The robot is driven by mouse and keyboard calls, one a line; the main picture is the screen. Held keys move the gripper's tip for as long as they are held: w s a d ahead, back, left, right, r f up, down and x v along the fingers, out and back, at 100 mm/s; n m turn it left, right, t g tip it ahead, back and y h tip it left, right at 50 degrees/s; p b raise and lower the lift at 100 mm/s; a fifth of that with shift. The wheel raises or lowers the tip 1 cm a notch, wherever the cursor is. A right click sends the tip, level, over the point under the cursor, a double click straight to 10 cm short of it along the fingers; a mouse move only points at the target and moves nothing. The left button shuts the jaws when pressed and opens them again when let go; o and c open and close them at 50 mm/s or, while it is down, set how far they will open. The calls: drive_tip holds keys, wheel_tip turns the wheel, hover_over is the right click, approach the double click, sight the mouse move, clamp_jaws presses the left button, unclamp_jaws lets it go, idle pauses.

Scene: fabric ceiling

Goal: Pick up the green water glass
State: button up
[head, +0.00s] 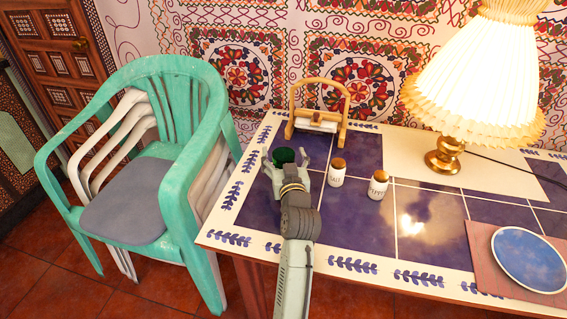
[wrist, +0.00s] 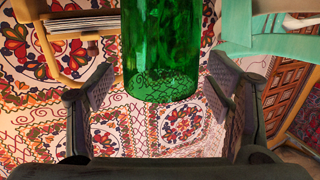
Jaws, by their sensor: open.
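The green water glass (head: 284,155) stands near the left end of the tiled table, just beyond my gripper (head: 286,167) in the head view. In the wrist view, the green glass (wrist: 161,50) is large and see-through at the top centre, its upper part cut off by the frame. My gripper (wrist: 168,105) is open, with one finger to each side of the glass's lower end in the picture. No finger visibly presses on the glass. My gripper and wrist hide much of the glass in the head view.
Two jars with brown lids, a salt jar (head: 337,173) and a pepper jar (head: 378,186), stand close right of my gripper. A wooden holder (head: 318,115) is behind.

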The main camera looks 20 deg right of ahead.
drive_tip(key=shift+w+f, duration=0.1)
drive_tip(key=shift+w, duration=0.25)
drive_tip(key=shift+c, duration=0.4)
drive_tip(key=c, duration=1.3)
